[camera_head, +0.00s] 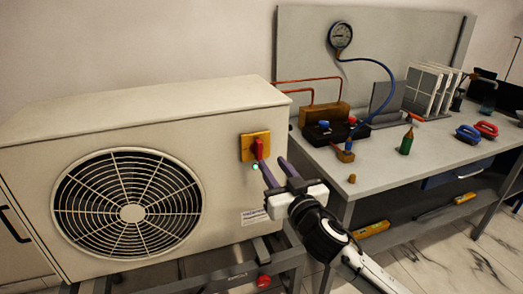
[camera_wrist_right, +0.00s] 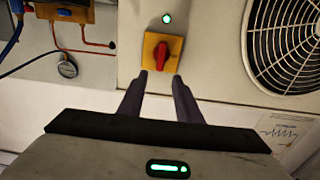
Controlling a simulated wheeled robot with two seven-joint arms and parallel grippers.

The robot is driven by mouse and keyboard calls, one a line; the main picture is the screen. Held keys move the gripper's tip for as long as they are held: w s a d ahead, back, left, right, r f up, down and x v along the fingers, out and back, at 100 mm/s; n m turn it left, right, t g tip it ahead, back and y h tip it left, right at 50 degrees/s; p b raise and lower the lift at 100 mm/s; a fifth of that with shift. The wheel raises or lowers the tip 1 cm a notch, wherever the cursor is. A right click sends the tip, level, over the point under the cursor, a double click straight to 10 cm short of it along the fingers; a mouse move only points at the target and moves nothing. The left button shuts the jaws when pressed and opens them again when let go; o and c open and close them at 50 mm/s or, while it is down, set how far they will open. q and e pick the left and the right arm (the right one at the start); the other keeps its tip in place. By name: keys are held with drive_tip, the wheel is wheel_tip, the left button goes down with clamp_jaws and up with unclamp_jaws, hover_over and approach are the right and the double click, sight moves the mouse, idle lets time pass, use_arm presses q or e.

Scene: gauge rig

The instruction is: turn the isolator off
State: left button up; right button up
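The isolator (camera_head: 247,147) is a yellow plate with a red knob (camera_head: 258,149) on the right side of the front of a cream outdoor fan unit (camera_head: 60,130). In the right wrist view the isolator plate (camera_wrist_right: 151,57) and its upright red knob (camera_wrist_right: 162,58) show ahead of the fingertips. My right gripper (camera_head: 271,173) is open, its two dark fingers just below and in front of the knob. In the right wrist view the gripper (camera_wrist_right: 162,78) has a gap between its fingertips with nothing held. I cannot tell whether the fingers touch the plate. My left gripper is not in view.
A green light (camera_head: 255,167) glows beside the isolator. A grey workbench (camera_head: 390,170) on the right bears a gauge (camera_head: 340,35) with a blue hose, a green bottle (camera_head: 406,141), clamps and filter panels. The fan grille (camera_head: 130,205) is left of the isolator.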

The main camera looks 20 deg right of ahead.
sight(260, 148)
drive_tip(key=w, duration=0.9)
drive_tip(key=shift+w+a, duration=0.2)
drive_tip(key=shift+w, duration=0.1)
clamp_jaws()
